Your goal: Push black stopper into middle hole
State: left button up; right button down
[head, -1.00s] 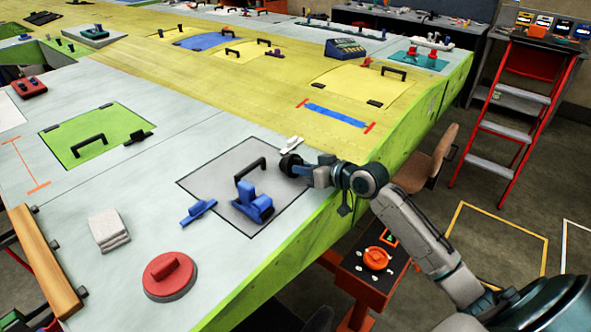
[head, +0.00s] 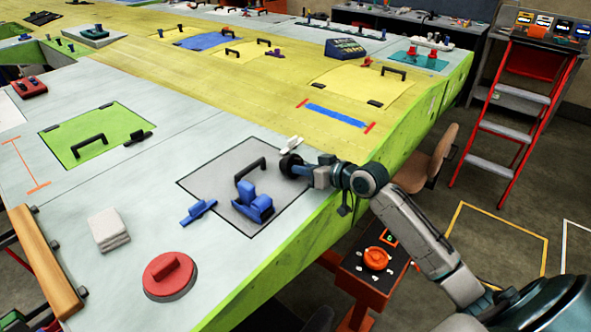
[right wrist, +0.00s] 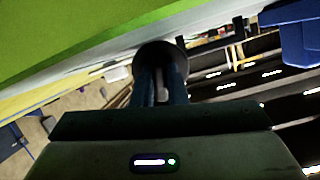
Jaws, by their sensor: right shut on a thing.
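The black stopper (head: 290,164) is a dark round piece at the tip of my right gripper (head: 304,169), above the pale panel near its green edge. In the right wrist view the fingers (right wrist: 160,88) are shut on the stopper (right wrist: 160,58), and its dark round end faces away from me. I cannot tell whether it touches the panel. The middle hole is not visible in either view. My left gripper is not in view.
A grey hatch with a black handle (head: 250,168) and a blue clamp (head: 252,203) lie left of my gripper. A small white clamp (head: 291,143) is just behind it. A red round knob (head: 169,277) and white cloths (head: 108,229) sit nearer the front.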

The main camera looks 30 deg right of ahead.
dwell(0.3)
notch_tip(320, 180, up, 6)
jog(key=p, duration=0.5)
dwell(0.4)
